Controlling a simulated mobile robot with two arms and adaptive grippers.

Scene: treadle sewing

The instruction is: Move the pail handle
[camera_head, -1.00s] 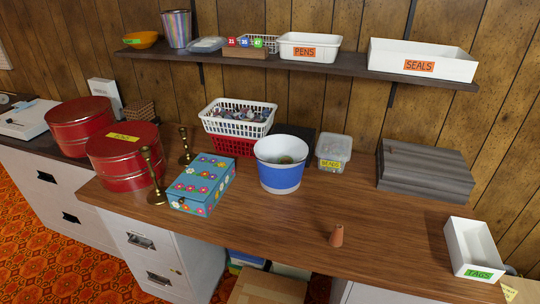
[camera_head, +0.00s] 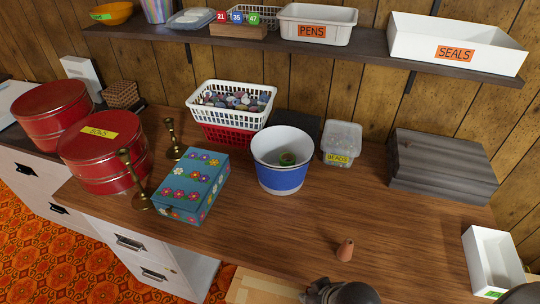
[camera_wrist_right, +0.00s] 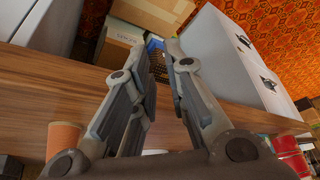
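The pail (camera_head: 280,176), white with a blue band, stands upright near the middle of the wooden desk in the head view. A small greenish-brown thing shows inside it. I cannot make out its handle. My right gripper shows in part at the bottom edge of the head view (camera_head: 340,292), well in front of the pail. In the right wrist view its fingers (camera_wrist_right: 162,65) are apart with nothing between them. My left gripper is not in view.
A terracotta cone (camera_head: 345,250) stands close to my right gripper. A flowered blue box (camera_head: 192,187) and brass candlesticks (camera_head: 133,180) are left of the pail. Baskets (camera_head: 230,105) stand behind it, a beads tub (camera_head: 342,144) right.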

